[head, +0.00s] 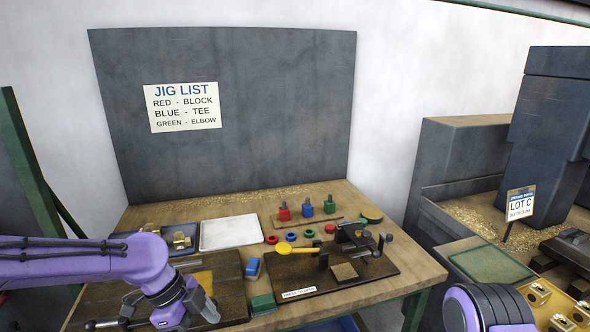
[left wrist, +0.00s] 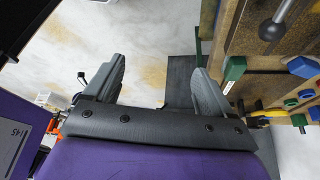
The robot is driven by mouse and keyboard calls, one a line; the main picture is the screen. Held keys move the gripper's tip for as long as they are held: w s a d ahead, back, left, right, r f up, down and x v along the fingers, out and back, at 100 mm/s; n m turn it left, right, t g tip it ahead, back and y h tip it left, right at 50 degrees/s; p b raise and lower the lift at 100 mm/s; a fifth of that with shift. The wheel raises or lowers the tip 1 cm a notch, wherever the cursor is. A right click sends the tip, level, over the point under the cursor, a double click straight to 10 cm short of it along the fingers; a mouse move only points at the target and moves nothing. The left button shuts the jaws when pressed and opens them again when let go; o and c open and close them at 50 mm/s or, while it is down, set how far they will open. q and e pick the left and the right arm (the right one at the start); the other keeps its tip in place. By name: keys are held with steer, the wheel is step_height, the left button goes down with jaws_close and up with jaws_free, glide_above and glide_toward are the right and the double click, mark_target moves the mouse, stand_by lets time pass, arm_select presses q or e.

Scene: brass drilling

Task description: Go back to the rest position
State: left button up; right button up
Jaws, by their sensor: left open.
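My left arm is purple and comes in from the left in the head view. My left gripper (head: 204,308) hangs over the front left of the wooden workbench (head: 395,295). In the left wrist view the two dark fingers of my left gripper (left wrist: 158,85) are spread apart with nothing between them. A purple and black part of my right arm shows at the lower right of the head view; its gripper is out of the picture.
A dark jig board (head: 375,275) with a yellow round-headed part (head: 285,248) lies right of my left gripper. A blue block (head: 253,268) and a green block (head: 262,304) sit between them. Behind are a white tray (head: 230,233) and red, blue and green jigs (head: 307,208).

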arm_select(q)
steer(key=s+f+n+t+b, duration=0.1)
steer(key=s+f+n, duration=0.2)
steer(key=f+n, duration=0.35)
steer(key=s+f+n+y, duration=0.1)
steer(key=s+f+n, duration=0.25)
steer(key=f, duration=0.65)
steer(key=s+f+n+t+b, duration=0.1)
steer(key=s+f+n, duration=0.3)
steer(key=f, duration=0.5)
steer(key=s+a+f+n+t+y, duration=0.1)
steer(key=s+a+f+n+y, duration=0.5)
steer(key=s+a+n, duration=0.4)
steer(key=shift+s+a+f+n+y+b, duration=0.2)
steer(key=shift+s+a+n+y+b, duration=0.25)
steer(key=shift+s, duration=0.8)
arm_select(e)
steer(key=f, duration=0.3)
steer(key=shift+w, duration=0.4)
arm_select(q)
steer(key=shift+a, duration=0.1)
